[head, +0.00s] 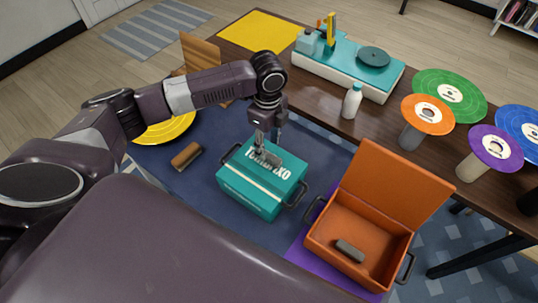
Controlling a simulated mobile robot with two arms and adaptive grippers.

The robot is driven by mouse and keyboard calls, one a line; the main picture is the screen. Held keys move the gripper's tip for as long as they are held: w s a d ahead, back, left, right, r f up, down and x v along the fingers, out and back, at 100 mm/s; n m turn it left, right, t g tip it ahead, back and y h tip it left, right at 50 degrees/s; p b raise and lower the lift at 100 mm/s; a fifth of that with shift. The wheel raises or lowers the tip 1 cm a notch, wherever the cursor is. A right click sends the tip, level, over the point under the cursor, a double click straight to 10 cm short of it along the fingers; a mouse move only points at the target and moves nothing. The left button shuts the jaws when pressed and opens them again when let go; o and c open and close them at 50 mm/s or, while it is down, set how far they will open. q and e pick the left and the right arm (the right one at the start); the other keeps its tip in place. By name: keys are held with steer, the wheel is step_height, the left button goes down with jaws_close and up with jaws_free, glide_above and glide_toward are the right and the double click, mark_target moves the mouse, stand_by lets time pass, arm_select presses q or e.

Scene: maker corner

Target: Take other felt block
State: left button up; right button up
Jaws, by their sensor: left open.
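A brown block (187,155) with a darker face lies on the blue surface left of the teal case. A dark grey block (349,250) lies inside the open orange case (327,232). The closed teal case (240,187) has white lettering on its lid. My left gripper (267,151) is open and points down just over that lid. A small grey shape (273,159) shows at its fingertips; I cannot tell whether it is a block on the lid or part of the gripper. My right gripper is not in view.
A dark wooden table (330,115) behind holds a teal record player (345,68), a white bottle (352,101) and a yellow sheet (262,30). Coloured records (428,114) stand on supports at the right. A yellow disc (168,130) lies at the left. The orange lid stands up.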

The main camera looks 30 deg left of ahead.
mark_target(268, 155)
arm_select(q)
steer(key=shift+f+p, duration=0.55)
steer(key=shift+f, duration=1.8)
steer(key=c, duration=0.9)
